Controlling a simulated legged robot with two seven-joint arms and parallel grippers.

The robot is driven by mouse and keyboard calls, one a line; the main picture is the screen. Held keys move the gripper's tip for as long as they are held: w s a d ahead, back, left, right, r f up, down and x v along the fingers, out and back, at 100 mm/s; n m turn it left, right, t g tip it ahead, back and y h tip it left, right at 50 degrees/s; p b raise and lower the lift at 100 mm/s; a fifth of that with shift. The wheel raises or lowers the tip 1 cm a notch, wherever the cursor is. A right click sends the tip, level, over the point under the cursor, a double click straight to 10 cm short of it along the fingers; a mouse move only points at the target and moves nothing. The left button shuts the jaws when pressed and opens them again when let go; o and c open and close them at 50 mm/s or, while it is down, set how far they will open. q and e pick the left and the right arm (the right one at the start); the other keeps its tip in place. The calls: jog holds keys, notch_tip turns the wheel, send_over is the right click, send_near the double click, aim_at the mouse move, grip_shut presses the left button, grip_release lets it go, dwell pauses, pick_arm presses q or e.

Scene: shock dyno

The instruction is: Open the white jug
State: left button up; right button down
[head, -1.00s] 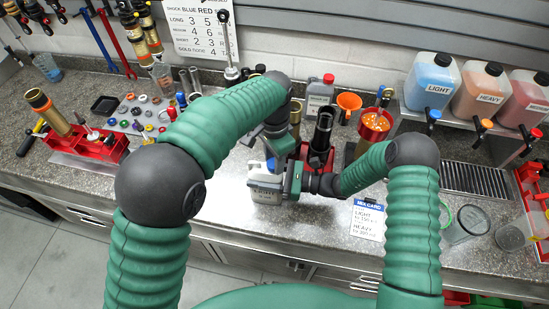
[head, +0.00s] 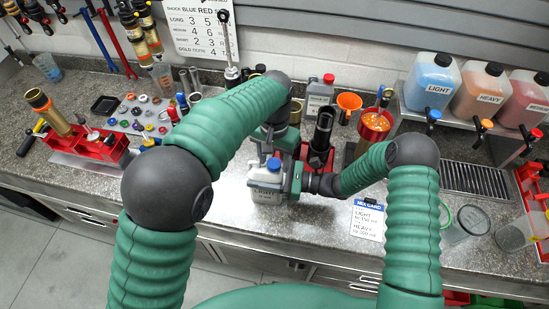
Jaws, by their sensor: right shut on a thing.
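The white jug (head: 266,184) stands near the front of the steel worktop, at the middle of the head view. Its blue cap (head: 274,164) is on top and shows clearly. My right gripper (head: 290,181) comes in from the right and is shut on the jug's right side. My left gripper (head: 267,134) is above and behind the cap, apart from it as far as I can see. My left arm partly covers it, and its fingers cannot be made out.
A dark shock body (head: 321,140) in a red clamp stands right behind the jug. A grey bottle with a red cap (head: 319,97) and an orange funnel (head: 348,102) stand farther back. A printed card (head: 368,219) lies at right. A clear cup (head: 520,233) lies near the right edge.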

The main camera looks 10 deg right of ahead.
pick_arm(q)
jog(key=shift+o, duration=0.2)
notch_tip(320, 180, up, 4)
jog(key=shift+r, duration=0.25)
jog(key=shift+c, duration=0.5)
jog(key=shift+r+m, duration=0.55)
jog(key=shift+m, duration=0.35)
notch_tip(320, 180, up, 2)
jog(key=m, duration=0.4)
jog(key=shift+r+m, duration=0.1)
jog(key=shift+m, duration=0.2)
jog(key=shift+f, duration=0.3)
notch_tip(320, 180, down, 7)
jog(key=shift+f, duration=0.15)
jog(key=shift+c, duration=0.3)
